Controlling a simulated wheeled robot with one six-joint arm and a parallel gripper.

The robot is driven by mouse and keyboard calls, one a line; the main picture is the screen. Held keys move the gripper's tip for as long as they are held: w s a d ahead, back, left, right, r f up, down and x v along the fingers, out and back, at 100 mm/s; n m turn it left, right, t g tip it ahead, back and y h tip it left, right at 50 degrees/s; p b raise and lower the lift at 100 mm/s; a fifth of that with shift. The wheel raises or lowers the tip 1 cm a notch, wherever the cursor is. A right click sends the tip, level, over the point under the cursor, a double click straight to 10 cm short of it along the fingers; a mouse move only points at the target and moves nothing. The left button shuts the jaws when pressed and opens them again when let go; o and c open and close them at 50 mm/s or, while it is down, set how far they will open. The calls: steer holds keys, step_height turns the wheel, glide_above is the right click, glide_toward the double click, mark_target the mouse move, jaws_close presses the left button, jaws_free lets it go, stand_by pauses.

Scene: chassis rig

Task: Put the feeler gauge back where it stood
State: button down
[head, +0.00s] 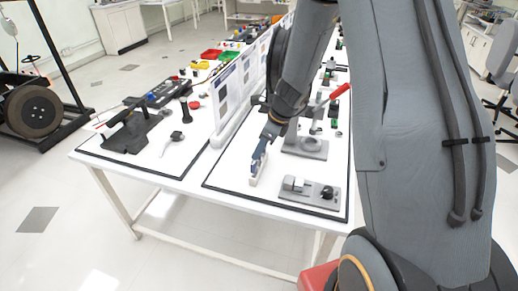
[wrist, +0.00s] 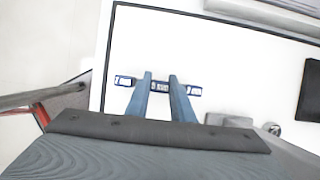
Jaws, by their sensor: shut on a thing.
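My gripper (head: 262,157) points down over the near part of the right-hand work mat, with its blue fingers close together. In the wrist view, my gripper (wrist: 160,82) has its two fingers across the middle of a narrow bar with blue and white markings, the feeler gauge (wrist: 125,81). Both ends of the gauge stick out past the fingers. In the head view the feeler gauge (head: 254,181) shows as a small pale piece below the fingertips. I cannot tell whether its underside touches the mat.
A white upright panel (head: 240,85) divides the table. The mat's near left corner is clear.

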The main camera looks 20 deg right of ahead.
steer(key=shift+f+b, duration=0.4)
steer(key=shift+f, duration=0.15)
steer(key=c, duration=1.5)
jaws_free()
steer(key=shift+o, duration=0.2)
steer(key=v, duration=0.8)
steer(key=s+a+r+n+h, duration=0.1)
steer(key=s+n+h, duration=0.1)
steer(key=s+n, duration=0.8)
steer(key=s+a+r+n+g+h, duration=0.1)
steer(key=s+r+n, duration=0.1)
steer(key=s+n, duration=0.8)
steer(key=n, duration=0.5)
steer(key=shift+s+a+r+g+h, duration=0.15)
steer(key=shift+a+r+g+h, duration=0.15)
steer(key=shift+h, duration=0.1)
